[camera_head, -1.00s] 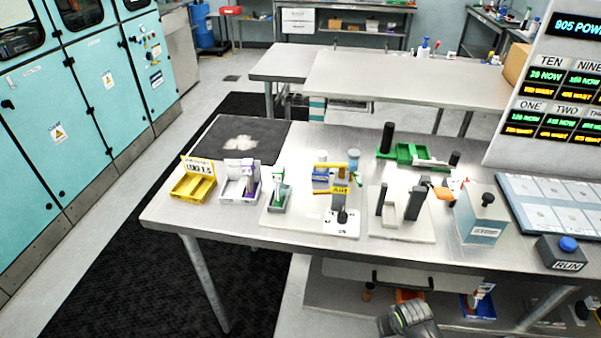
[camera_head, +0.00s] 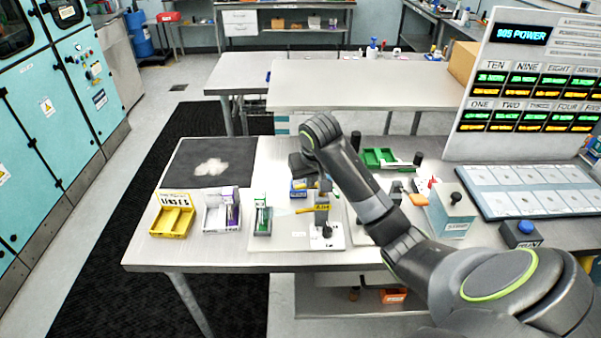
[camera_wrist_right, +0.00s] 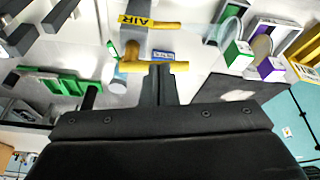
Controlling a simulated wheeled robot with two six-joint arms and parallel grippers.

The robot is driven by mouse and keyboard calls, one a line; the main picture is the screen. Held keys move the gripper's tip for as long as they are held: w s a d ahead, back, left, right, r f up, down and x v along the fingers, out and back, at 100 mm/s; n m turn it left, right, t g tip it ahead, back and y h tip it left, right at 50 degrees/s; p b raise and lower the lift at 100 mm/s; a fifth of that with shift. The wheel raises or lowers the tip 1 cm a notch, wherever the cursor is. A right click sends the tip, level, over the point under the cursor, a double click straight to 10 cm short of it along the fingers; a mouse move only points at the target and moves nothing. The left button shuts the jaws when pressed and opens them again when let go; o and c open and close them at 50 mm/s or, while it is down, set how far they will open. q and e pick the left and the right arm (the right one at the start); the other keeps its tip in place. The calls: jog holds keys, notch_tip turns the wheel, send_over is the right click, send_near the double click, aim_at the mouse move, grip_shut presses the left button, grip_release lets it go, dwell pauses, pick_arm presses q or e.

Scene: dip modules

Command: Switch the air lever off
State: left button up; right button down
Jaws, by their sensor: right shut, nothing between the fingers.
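The air unit stands on a white base (camera_head: 330,238) near the table's front. It has a grey post, a yellow AIR label (camera_head: 321,207) and a yellow arm (camera_head: 300,211) pointing left. The label also shows in the right wrist view (camera_wrist_right: 143,21). A yellow bar with a knobbed end (camera_wrist_right: 132,62), apparently the lever, lies across my right gripper's fingertips (camera_wrist_right: 160,70). My right gripper (camera_head: 323,184) is shut and empty, at the post's top, and hides the bar in the head view. Whether the fingers touch the bar I cannot tell. My left gripper is out of view.
Left of the unit stand a green-and-white holder (camera_head: 262,218), a purple-and-white box (camera_head: 221,212) and a yellow box (camera_head: 172,215). A green tray (camera_head: 378,158) lies behind my right arm. A grey box (camera_head: 449,212) and a RUN button (camera_head: 524,229) are at the right.

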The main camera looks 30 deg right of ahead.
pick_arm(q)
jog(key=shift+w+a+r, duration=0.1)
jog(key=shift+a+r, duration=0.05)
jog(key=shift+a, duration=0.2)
pick_arm(e)
jog(key=w+r+m, duration=0.1)
jog(key=w+r, duration=0.3)
jog(key=r, duration=0.4)
jog(key=shift+d+r, duration=0.25)
jog(key=shift+d, duration=0.2)
jog(key=shift+w+f, duration=0.1)
pick_arm(q)
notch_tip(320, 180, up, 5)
jog(key=p, duration=0.5)
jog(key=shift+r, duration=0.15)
pick_arm(e)
notch_tip(320, 180, down, 10)
jog(key=shift+s, duration=0.3)
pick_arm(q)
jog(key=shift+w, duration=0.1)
pick_arm(e)
jog(key=shift+w, duration=0.1)
